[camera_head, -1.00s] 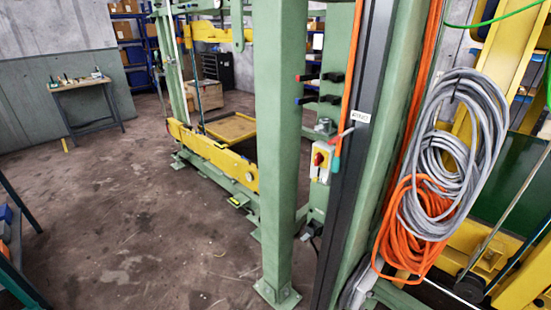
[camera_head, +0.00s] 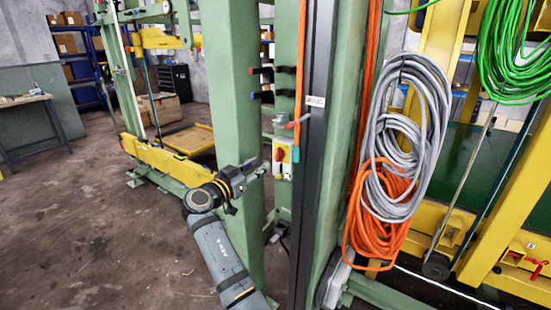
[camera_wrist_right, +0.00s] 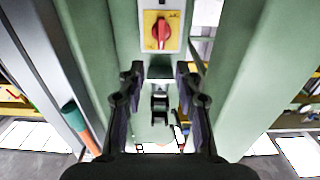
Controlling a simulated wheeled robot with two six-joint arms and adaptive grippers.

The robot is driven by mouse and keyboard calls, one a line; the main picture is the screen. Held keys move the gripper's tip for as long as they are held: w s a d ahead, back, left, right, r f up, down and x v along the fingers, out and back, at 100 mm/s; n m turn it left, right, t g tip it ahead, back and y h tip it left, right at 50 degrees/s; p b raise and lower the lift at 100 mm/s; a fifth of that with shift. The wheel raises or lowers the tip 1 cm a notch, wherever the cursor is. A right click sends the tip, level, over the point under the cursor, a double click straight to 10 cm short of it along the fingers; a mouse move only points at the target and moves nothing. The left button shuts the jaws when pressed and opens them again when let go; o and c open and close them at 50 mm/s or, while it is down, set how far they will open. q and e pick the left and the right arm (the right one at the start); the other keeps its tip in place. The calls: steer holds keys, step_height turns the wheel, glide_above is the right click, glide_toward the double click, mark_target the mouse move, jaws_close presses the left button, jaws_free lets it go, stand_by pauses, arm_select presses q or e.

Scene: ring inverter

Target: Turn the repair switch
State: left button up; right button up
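The repair switch (camera_head: 281,155) is a red rotary knob on a yellow plate. It is on a small box mounted between green posts, just right of the front post in the head view. In the right wrist view the red knob (camera_wrist_right: 162,32) shows upright at the top centre, whole and uncovered. My right gripper (camera_head: 258,169) is just left of the switch box in the head view. In the wrist view its two dark fingers (camera_wrist_right: 160,78) stand apart with nothing between them, below the knob in the picture and clear of it. My left gripper is not in view.
A thick green post (camera_head: 232,90) stands right by my right arm. A grey lever with a red handle (camera_head: 295,123) is just above the switch. Grey cable coils (camera_head: 408,130) and an orange coil (camera_head: 378,215) hang at the right. The floor (camera_head: 90,240) at left is clear.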

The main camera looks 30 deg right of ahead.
mark_target(277, 153)
steer(key=p+x, duration=0.3)
steer(key=x, duration=0.6)
steer(key=shift+w+d, duration=0.15)
steer(key=shift+w+d+f, duration=0.1)
steer(key=shift+w+d, duration=0.15)
steer(key=shift+d, duration=0.3)
jaws_close()
